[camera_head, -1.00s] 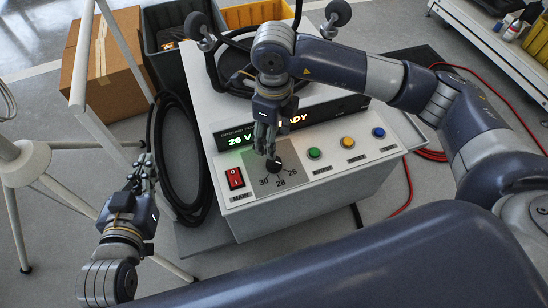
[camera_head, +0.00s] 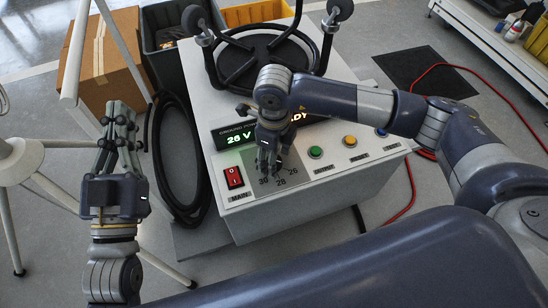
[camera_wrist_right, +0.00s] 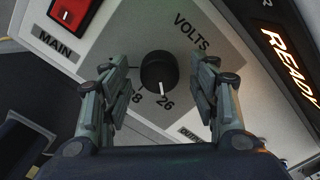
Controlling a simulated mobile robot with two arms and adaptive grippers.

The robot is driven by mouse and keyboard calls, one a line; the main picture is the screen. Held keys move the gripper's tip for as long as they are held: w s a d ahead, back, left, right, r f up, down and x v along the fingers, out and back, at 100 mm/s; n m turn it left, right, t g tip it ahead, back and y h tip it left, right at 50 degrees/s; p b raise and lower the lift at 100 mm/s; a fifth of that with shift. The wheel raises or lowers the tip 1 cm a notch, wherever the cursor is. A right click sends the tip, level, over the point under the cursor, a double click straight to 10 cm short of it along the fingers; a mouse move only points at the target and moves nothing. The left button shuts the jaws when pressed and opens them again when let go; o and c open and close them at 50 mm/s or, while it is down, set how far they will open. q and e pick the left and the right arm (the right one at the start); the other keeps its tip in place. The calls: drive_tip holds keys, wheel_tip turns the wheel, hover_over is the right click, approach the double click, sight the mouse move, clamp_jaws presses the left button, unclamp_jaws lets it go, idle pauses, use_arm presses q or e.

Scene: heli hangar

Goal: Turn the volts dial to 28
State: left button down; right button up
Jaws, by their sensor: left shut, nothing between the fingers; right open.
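The black volts dial (camera_wrist_right: 158,70) shows in the right wrist view on a grey plate marked VOLTS. Its white pointer is at 26. In the head view the fingers hide the dial; the labels 30, 28 and 26 show around it on the control box (camera_head: 235,215). The green display (camera_head: 238,139) reads 26 V. My right gripper (camera_head: 270,168) is over the dial; in its wrist view the open fingers (camera_wrist_right: 160,78) stand on both sides of the dial with gaps. My left gripper (camera_head: 120,115) is shut and empty, left of the box.
A red MAIN switch (camera_head: 233,177) sits left of the dial. Green (camera_head: 315,152), yellow (camera_head: 349,141) and blue buttons are to the right. A black hose (camera_head: 175,165) hangs on the box's left side. A white tripod-like stand (camera_head: 20,160) is at far left.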

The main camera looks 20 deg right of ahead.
use_arm(q)
drive_tip(key=shift+s+r, duration=0.1)
drive_tip(key=shift+r, duration=0.2)
use_arm(e)
drive_tip(key=shift+f, duration=0.2)
drive_tip(key=c, duration=1.1)
